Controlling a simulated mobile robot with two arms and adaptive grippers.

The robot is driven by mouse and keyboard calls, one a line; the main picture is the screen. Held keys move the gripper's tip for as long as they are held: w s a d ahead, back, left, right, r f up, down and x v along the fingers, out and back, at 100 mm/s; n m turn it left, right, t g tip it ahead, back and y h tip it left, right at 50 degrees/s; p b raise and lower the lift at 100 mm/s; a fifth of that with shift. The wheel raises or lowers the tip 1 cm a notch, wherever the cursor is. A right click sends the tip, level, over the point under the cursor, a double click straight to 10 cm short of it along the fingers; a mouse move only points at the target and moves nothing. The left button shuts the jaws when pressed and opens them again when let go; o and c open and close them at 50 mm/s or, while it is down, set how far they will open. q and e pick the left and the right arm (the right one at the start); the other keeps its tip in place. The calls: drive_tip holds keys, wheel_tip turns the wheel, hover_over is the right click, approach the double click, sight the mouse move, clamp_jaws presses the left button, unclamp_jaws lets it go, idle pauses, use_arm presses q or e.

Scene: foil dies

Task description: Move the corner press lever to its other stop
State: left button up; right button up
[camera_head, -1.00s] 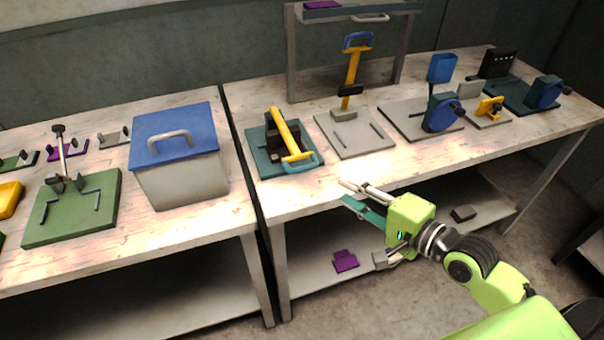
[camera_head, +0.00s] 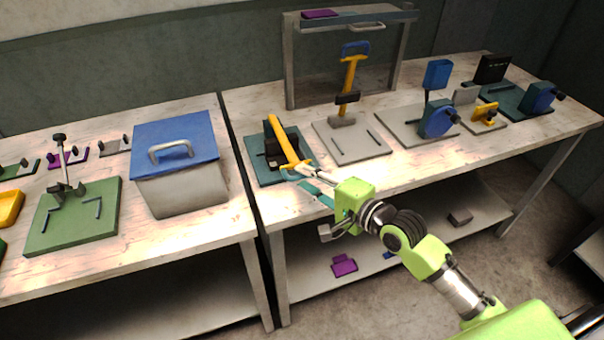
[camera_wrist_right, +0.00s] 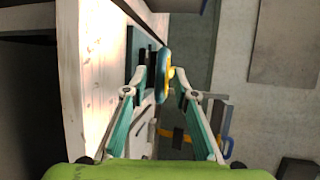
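The corner press stands at the front-left corner of the right table, with a teal base plate (camera_head: 258,171) and a dark block. Its yellow lever (camera_head: 286,143) slopes down toward the front edge and ends in a teal-blue handle. My right gripper (camera_head: 306,178) is at that handle, over the table edge. In the wrist view the right gripper (camera_wrist_right: 158,77) is open, its fingers on either side of the blue and yellow handle end (camera_wrist_right: 167,76), near the fingertips. I cannot tell whether they touch it. My left gripper is not in view.
Right of it stands a second press with an upright yellow lever (camera_head: 351,72) on a grey plate. Blue-handled devices (camera_head: 437,120) stand further right. A grey bin with a blue lid (camera_head: 174,140) is on the left table. A purple part (camera_head: 343,265) lies on the lower shelf.

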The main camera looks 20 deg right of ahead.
drive_tip(key=shift+x, duration=1.05)
clamp_jaws()
drive_tip(key=shift+r, duration=0.1)
